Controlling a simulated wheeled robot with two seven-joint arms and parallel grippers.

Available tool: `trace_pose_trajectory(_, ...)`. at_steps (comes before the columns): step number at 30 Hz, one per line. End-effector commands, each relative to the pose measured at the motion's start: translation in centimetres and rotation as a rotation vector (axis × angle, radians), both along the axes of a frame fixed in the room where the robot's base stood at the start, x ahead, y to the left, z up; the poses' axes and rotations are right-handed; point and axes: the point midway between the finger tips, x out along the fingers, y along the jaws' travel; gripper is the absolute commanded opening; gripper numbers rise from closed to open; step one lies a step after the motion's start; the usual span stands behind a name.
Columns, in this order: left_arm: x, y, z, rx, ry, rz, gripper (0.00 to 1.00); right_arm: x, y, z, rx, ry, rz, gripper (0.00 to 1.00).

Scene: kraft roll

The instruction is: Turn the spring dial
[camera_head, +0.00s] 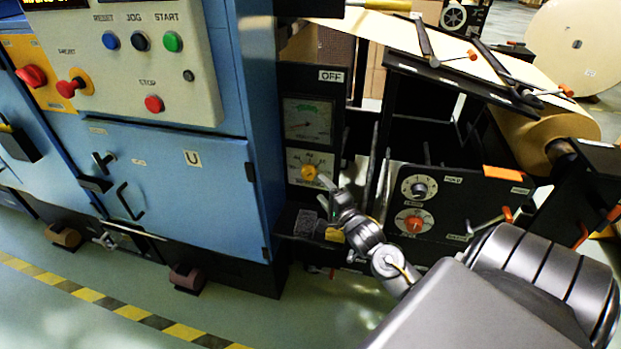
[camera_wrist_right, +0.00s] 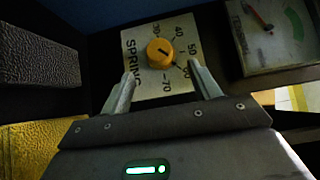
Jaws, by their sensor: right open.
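The spring dial is an orange-yellow knob (camera_head: 309,172) on a pale plate, low on the dark narrow panel beside the blue cabinet. In the right wrist view the knob (camera_wrist_right: 160,53) sits on a plate (camera_wrist_right: 150,88) marked SPRING with numbers around it. Its dark pointer line slants towards the lower right. My right gripper (camera_head: 325,183) is open in front of the dial. In the wrist view its fingers (camera_wrist_right: 162,82) stand apart on either side just below the knob, with nothing between them. No contact with the knob shows. My left gripper is out of view.
A tension gauge (camera_head: 307,121) is above the dial, and it shows in the wrist view (camera_wrist_right: 270,30). A dark rough block (camera_wrist_right: 40,55) and a yellow one (camera_wrist_right: 40,148) lie left of my fingers. A black panel with two other dials (camera_head: 415,222) stands to the right.

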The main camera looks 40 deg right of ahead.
Motion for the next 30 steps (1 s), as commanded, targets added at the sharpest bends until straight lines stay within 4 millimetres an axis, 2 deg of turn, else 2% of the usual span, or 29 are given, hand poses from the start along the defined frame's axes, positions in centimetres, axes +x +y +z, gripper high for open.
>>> trace_pose_trajectory(6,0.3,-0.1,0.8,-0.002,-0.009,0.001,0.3,4.2,-0.8,-0.1,-0.001,0.0,-0.001,0.62)
trace_pose_trajectory(12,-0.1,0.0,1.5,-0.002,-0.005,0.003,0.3,6.6,-1.2,-0.1,-0.001,0.001,-0.001,0.62)
trace_pose_trajectory(17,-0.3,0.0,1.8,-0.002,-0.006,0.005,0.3,7.4,-1.4,0.0,-0.002,0.001,-0.002,0.62)
trace_pose_trajectory(25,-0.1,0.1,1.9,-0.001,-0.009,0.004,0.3,7.5,-1.4,-0.1,-0.001,0.002,-0.001,0.62)
trace_pose_trajectory(30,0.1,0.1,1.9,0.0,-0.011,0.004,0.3,7.5,-1.4,-0.1,-0.001,0.002,-0.001,0.4)
